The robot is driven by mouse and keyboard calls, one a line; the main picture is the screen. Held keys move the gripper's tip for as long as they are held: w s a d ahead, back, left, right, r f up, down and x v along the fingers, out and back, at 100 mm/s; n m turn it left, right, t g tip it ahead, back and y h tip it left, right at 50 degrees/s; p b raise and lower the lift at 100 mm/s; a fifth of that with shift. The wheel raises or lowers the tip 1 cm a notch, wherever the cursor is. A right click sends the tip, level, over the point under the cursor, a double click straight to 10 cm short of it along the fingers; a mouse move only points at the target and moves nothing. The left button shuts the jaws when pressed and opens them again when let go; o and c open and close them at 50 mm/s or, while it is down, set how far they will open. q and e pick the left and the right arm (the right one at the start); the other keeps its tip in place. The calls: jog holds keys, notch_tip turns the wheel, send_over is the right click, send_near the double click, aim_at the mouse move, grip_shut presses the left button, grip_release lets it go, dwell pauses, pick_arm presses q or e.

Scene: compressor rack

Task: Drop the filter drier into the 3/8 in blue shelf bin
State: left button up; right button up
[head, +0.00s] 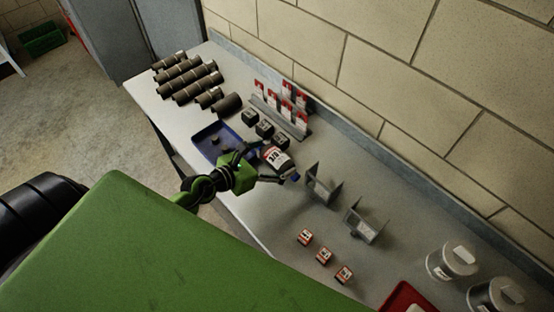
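My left gripper (271,163) reaches over the bench from the left, with its dark fingers spread. A dark cylinder (278,158) with a white-and-red label and a bluish end lies at its fingertips; it looks like the filter drier. I cannot tell whether the fingers touch it. A shallow blue tray (200,134) with a few small dark pieces in it sits just beyond the gripper, partly hidden by it. No 3/8 in marking can be read on it. My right gripper is not in view.
Brown cylinders (194,83) lie at the far end. Dark labelled boxes (265,129) and a rack of red-and-white packs (287,103) stand near the wall. Metal brackets (365,223), small orange boxes (323,256), pale cans (452,261) and a red tray (390,302) lie nearer.

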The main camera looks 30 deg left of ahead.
pick_arm(q)
jog(key=c, duration=1.2)
jog(key=shift+w, duration=0.1)
jog(key=shift+c, duration=1.2)
jog(key=shift+r, duration=0.15)
